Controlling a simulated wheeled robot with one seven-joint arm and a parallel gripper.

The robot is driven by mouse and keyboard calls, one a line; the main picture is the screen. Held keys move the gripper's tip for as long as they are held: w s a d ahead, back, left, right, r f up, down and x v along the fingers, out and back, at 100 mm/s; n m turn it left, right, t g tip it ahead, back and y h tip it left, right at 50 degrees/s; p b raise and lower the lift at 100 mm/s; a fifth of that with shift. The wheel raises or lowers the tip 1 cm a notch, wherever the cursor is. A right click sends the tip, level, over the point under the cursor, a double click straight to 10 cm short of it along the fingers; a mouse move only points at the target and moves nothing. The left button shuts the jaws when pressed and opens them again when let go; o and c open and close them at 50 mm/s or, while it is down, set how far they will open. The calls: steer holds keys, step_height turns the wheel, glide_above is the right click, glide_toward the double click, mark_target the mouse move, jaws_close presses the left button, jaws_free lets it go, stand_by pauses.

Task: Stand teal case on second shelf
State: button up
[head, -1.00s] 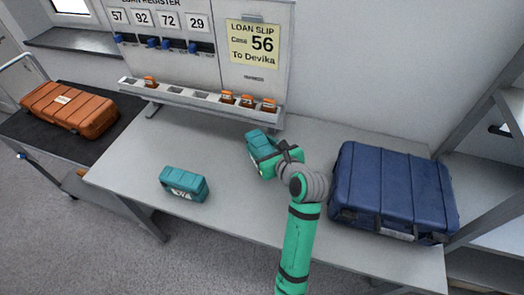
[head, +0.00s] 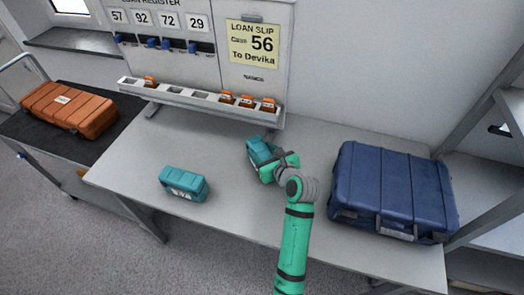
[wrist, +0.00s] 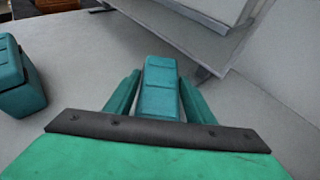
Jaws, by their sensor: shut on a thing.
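My gripper (head: 274,162) is over the middle of the bench, shut on a small teal case (head: 260,149). In the wrist view the held case (wrist: 160,90) sits between the two teal fingers. I cannot tell whether it touches the bench top. A second teal case (head: 184,184) with a white label lies on the bench to the left, apart from my gripper; it also shows at the left of the wrist view (wrist: 18,80). A grey shelf unit (head: 490,190) stands at the right edge; only part of it shows.
A large blue case (head: 390,188) lies on the bench (head: 130,172) between my arm and the shelf unit. The register board (head: 165,50) with a tray of orange tags stands behind. An orange case (head: 68,107) lies on the cart at left.

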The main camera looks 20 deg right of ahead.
steer(key=o, duration=1.4)
steer(key=shift+f, duration=0.1)
steer(key=shift+o, duration=0.2)
